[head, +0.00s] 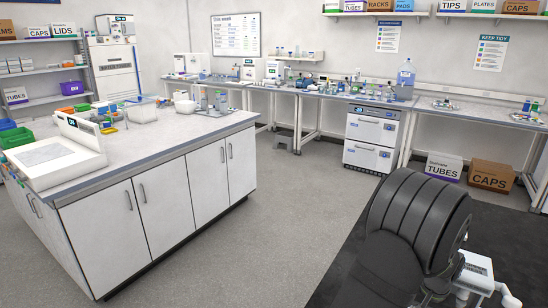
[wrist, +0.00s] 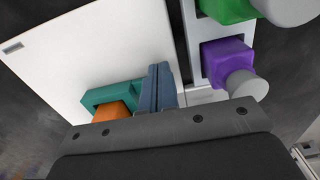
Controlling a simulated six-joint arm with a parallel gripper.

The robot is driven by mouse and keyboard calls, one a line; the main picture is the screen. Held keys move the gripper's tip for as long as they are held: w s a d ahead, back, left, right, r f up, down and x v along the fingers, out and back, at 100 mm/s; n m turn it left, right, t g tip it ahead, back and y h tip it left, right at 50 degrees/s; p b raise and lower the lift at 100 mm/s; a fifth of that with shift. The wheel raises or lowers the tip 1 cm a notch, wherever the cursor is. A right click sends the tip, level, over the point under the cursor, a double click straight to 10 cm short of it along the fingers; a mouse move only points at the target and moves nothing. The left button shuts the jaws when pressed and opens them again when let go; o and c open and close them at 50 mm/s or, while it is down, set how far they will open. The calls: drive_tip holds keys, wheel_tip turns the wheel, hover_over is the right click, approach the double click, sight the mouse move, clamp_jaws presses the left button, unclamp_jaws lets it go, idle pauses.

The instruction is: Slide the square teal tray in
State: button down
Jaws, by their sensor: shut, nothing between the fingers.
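In the wrist view a teal piece (wrist: 112,94), which looks like the square tray, shows against a white panel. Its near part is hidden behind my gripper's body. An orange piece (wrist: 110,112) sits at its near side, partly hidden too. My gripper (wrist: 160,70) has its two blue-grey fingers together with nothing between them. The fingers are just right of the teal piece; I cannot tell whether they touch it. I cannot make out the teal tray in the head view.
Right of my fingers in the wrist view, a grey rail bears a purple block (wrist: 228,60) and a green block (wrist: 225,8), each with a grey round knob. The head view shows a white island bench (head: 180,140) on the left and open floor (head: 270,220) in the middle.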

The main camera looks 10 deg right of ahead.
drive_tip(key=shift+w+d, duration=0.25)
drive_tip(key=shift+d, duration=0.1)
drive_tip(key=shift+s+a, duration=0.15)
drive_tip(key=shift+s, duration=0.15)
wheel_tip(320, 180, up, 7)
idle(0.8)
drive_tip(key=shift+a, duration=0.1)
drive_tip(key=c, duration=1.4)
unclamp_jaws()
drive_tip(key=w+a+r+m+h, duration=0.2)
drive_tip(key=a+r+m+h, duration=0.3)
drive_tip(key=r+m, duration=0.5)
drive_tip(key=shift+n, duration=0.5)
drive_tip(key=x, duration=1.6)
drive_tip(key=shift+s+a+f, duration=0.1)
drive_tip(key=shift+a, duration=0.05)
